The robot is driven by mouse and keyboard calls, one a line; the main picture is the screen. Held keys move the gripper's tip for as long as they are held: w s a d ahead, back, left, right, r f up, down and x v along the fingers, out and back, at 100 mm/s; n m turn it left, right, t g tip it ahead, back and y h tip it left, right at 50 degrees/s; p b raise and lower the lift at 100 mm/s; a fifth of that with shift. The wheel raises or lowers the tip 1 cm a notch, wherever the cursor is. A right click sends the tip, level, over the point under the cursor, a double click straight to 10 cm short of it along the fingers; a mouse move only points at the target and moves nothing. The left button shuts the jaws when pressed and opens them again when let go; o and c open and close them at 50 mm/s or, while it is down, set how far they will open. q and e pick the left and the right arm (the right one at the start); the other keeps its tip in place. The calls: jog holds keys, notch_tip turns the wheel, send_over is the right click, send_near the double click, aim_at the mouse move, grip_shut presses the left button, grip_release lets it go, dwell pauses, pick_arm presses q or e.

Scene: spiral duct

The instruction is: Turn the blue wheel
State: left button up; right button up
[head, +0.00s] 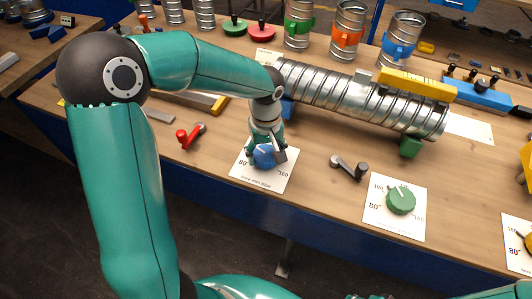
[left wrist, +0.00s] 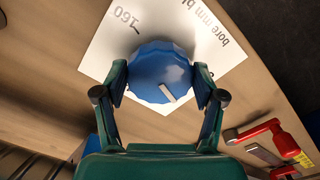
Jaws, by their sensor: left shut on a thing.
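The blue wheel (head: 264,156) sits on a white card (head: 272,181) with printed numbers, near the front of the wooden bench. In the left wrist view the blue wheel (left wrist: 160,72) is a faceted knob with a pale pointer mark on its side towards my gripper, lying on the white card (left wrist: 108,45). My left gripper (head: 267,153) comes down on it from above, and its two fingers (left wrist: 161,85) are shut on opposite sides of the wheel. Part of the wheel is hidden behind the fingers in the head view. My right gripper is not in view.
A green knob (head: 400,200) on its own card stands to the right. A dark-handled crank (head: 348,167) lies between the cards, and a red-handled one (head: 190,136) lies left. A long spiral duct (head: 350,97) lies behind my gripper. Cans stand at the back.

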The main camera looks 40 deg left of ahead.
aim_at(265, 155)
pick_arm(q)
jog(key=m+b, duration=0.1)
jog(key=m, duration=0.2)
jog(key=shift+m, duration=0.4)
jog(key=shift+a+m+b, duration=0.15)
jog(key=shift+m+b, duration=0.2)
jog(key=shift+m, duration=1.25)
jog(key=o, duration=1.1)
notch_tip(265, 155, up, 12)
